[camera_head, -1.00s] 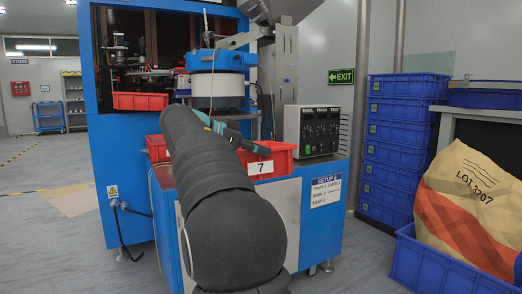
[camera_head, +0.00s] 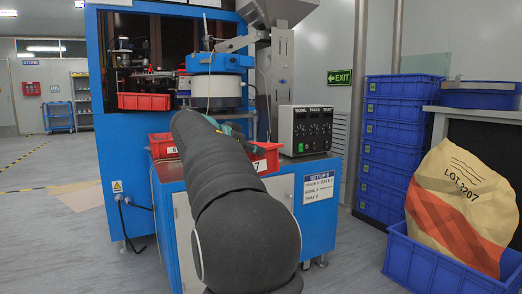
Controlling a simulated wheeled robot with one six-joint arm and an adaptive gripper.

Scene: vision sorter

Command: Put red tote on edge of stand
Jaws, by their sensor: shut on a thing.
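A red tote labelled 7 (camera_head: 266,161) shows to the right of my arm, at the top of the blue stand (camera_head: 313,220); its left part is hidden behind the arm. My gripper (camera_head: 233,129) is mostly hidden behind the arm. Only a teal and dark piece of it shows at the tote's upper side, and it is shut on this tote. I cannot tell whether the tote touches the stand top. Another red tote (camera_head: 160,147), with a partly covered label, shows to the left of the arm.
A third red tote (camera_head: 144,102) sits at the blue machine behind. A control box (camera_head: 306,130) stands on the stand's right side, close to tote 7. Blue crates (camera_head: 392,150) are stacked at right, near a blue bin (camera_head: 425,262) holding a sack.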

